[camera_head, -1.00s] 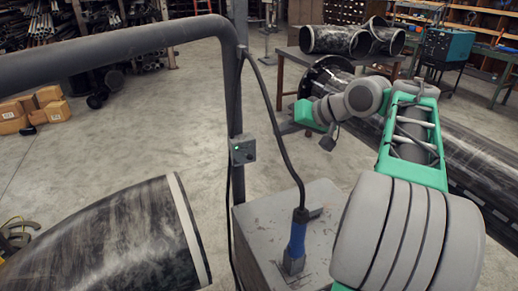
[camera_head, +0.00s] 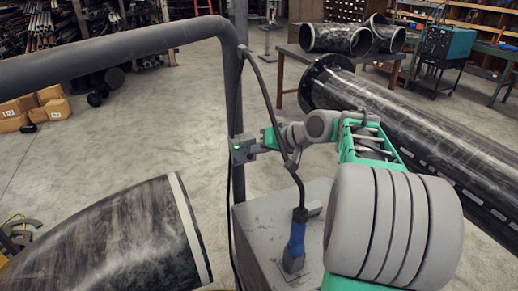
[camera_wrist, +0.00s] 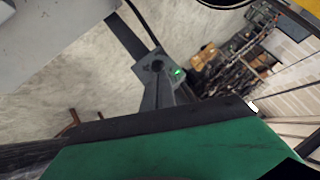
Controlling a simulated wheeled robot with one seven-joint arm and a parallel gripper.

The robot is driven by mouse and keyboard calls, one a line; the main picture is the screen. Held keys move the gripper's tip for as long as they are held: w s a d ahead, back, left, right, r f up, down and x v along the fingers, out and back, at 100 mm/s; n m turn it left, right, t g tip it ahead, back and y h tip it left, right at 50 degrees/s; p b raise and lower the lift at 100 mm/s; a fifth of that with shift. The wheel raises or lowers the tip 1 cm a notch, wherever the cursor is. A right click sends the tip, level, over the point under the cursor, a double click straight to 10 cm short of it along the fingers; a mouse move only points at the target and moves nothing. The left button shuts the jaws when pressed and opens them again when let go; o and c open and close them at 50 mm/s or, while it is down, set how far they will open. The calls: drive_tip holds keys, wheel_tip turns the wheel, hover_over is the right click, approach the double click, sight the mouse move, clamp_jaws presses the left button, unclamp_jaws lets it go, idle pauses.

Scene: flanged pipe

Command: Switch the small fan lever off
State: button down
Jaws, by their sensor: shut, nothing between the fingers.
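The lever itself is too small to make out. My gripper (camera_head: 257,148) is shut and empty, at the right side of the box. Its tips are at or very close to the box; I cannot tell whether they touch it.
A dark post (camera_head: 236,100) and a thick bent pipe (camera_head: 120,45) frame the box. A black cable with a blue plug (camera_head: 295,240) rises from a grey cabinet (camera_head: 262,225) below my arm. A large flanged pipe (camera_head: 420,125) lies at right. A cut pipe (camera_head: 110,235) is at lower left.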

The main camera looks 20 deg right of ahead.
drive_tip(key=f+t+b, duration=0.1)
drive_tip(key=b, duration=0.2)
drive_tip(key=s+f+t+b, duration=0.1)
drive_tip(key=b, duration=0.2)
drive_tip(key=f+t+b, duration=0.1)
drive_tip(key=b, duration=0.3)
drive_tip(key=shift+s+n, duration=0.35)
drive_tip(key=shift+n, duration=0.05)
drive_tip(key=shift+r, duration=0.1)
drive_tip(key=shift+r+p, duration=0.7)
drive_tip(key=shift+r, duration=0.05)
